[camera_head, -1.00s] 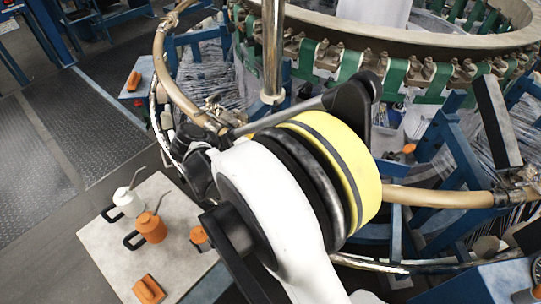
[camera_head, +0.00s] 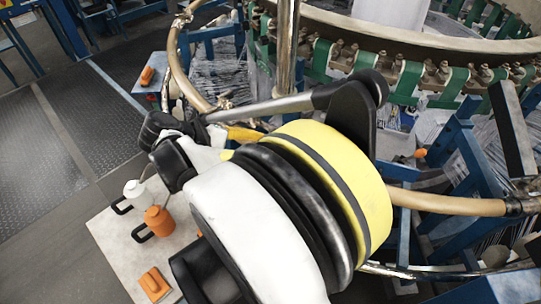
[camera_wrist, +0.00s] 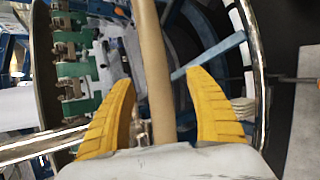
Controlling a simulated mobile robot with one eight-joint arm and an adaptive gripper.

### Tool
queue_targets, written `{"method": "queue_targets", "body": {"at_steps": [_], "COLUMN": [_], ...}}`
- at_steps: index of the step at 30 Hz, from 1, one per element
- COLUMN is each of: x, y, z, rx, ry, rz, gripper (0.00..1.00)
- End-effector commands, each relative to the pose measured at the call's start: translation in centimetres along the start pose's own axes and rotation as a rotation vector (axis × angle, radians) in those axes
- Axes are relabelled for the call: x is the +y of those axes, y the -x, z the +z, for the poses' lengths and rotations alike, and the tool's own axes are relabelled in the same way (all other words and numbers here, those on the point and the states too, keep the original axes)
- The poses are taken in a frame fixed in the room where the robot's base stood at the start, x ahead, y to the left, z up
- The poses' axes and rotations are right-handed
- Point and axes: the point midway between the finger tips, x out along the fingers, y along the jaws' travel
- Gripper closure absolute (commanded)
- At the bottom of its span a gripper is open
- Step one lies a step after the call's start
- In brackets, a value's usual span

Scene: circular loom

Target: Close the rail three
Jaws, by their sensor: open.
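A tan curved rail ring runs around the loom in the head view, with a left section (camera_head: 184,75) and a right section (camera_head: 445,203). My arm hides the stretch between them, and I cannot tell which section is rail three. In the wrist view a tan rail (camera_wrist: 153,60) runs lengthwise between the two yellow fingers of my gripper (camera_wrist: 163,78). The fingers are open, one on each side of the rail, with gaps showing at both sides. In the head view only a bit of yellow finger (camera_head: 243,134) shows beside the left section's end.
The loom's green-strapped ring (camera_head: 410,80) and a vertical metal post (camera_head: 287,50) stand behind my arm. Blue frame bars (camera_head: 470,155) stand at right. A pale table (camera_head: 115,243) at lower left holds a white can, an orange can and an orange item. Floor at left is clear.

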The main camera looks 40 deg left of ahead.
Motion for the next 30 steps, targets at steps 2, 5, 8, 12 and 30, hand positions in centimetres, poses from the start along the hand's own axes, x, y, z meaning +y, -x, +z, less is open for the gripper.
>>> {"method": "queue_targets", "body": {"at_steps": [2, 5, 8, 12, 30], "x": [-0.1, 0.0, -0.1, -0.1, 2.9], "y": [1.4, 2.5, 3.1, 3.3, 1.1], "z": [0.0, 0.0, 0.0, 0.0, 2.2], "rx": [0.002, 0.001, 0.000, 0.000, -0.002], "ry": [0.001, 0.000, 0.000, 0.000, -0.040], "rz": [0.001, 0.000, 0.000, 0.000, -0.048], "gripper": [0.36, 0.36, 0.36, 0.36, 0.36]}}
